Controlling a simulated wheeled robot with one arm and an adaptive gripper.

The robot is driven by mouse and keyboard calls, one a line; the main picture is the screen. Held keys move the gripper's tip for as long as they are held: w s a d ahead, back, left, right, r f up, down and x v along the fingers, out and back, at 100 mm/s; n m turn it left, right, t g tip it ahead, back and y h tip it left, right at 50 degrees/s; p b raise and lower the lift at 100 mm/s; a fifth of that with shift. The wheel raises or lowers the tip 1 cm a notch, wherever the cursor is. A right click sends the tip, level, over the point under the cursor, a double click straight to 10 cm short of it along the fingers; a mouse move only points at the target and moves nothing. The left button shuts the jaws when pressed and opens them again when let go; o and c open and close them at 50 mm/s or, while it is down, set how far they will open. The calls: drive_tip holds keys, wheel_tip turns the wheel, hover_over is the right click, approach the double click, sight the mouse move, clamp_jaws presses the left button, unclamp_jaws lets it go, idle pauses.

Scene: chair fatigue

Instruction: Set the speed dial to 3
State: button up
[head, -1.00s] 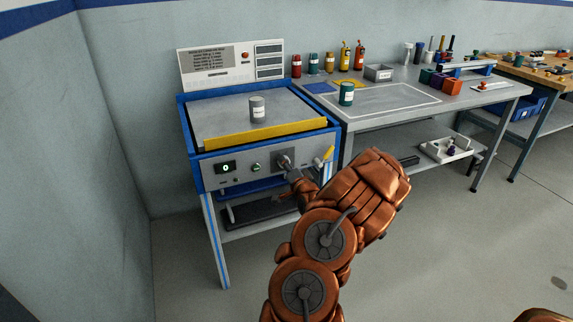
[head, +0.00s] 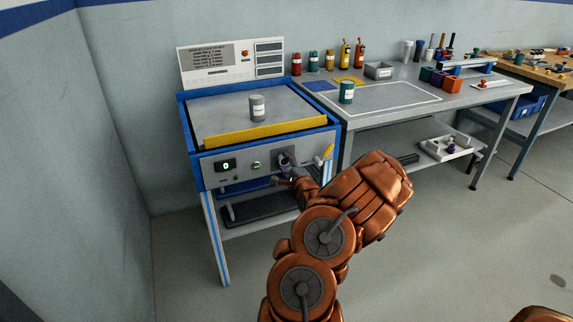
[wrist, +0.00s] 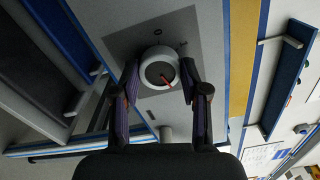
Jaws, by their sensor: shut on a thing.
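The speed dial (wrist: 158,53) is a round, pale knob with a dark face and a red pointer, on a grey plate of the machine's front panel (head: 209,168). In the wrist view my gripper (wrist: 159,76) has one finger on each side of the dial and is shut on it. In the head view my gripper (head: 286,162) is at the panel's right part and mostly hides the dial. The small display (head: 226,166) shows a green 0.
A workbench (head: 395,118) with a green canister (head: 346,92) stands to the right.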

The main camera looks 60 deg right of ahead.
drive_tip(key=shift+s+d+m, duration=0.1)
drive_tip(key=shift+m, duration=0.4)
drive_tip(key=o, duration=1.1)
drive_tip(key=shift+o, duration=0.2)
drive_tip(key=v, duration=1.2)
